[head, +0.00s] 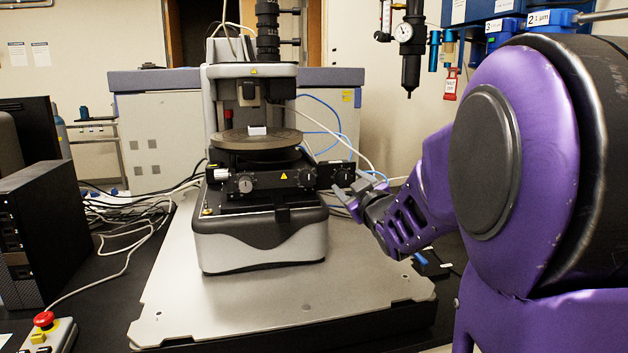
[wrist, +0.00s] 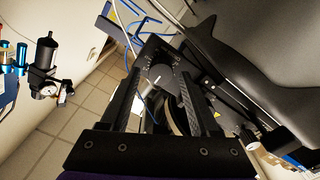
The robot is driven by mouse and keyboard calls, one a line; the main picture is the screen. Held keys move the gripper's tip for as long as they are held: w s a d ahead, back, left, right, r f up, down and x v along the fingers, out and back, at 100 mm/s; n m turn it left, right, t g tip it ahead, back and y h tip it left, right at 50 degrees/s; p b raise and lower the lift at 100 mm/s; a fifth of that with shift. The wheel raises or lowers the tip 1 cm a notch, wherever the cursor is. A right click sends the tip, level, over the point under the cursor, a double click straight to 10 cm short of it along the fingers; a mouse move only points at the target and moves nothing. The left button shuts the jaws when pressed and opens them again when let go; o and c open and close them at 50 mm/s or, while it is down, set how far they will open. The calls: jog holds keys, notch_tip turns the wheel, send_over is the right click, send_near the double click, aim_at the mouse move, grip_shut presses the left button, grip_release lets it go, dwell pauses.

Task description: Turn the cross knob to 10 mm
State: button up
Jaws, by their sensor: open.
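The stylus profiler (head: 262,240) stands on a metal plate, with a black control bar (head: 275,183) across its front below the round stage. Dark round knobs sit on the bar, one left of centre (head: 246,183) and one right of centre (head: 306,178); I cannot tell which is the cross knob, and scale marks are too small to read. My gripper (head: 352,190) is at the bar's right end, its fingers open. In the wrist view, a dark round part with a pale rim (wrist: 171,118) shows between the open fingers (wrist: 157,80); contact is unclear.
The round stage (head: 256,140) carries a small white block (head: 258,130). Cables lie left of and behind the profiler. A black computer case (head: 45,230) and a red emergency button (head: 44,319) stand at left. The metal plate (head: 270,300) is clear in front.

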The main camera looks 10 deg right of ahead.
jog(key=shift+w, duration=0.75)
jog(key=shift+b, duration=0.45)
grip_shut()
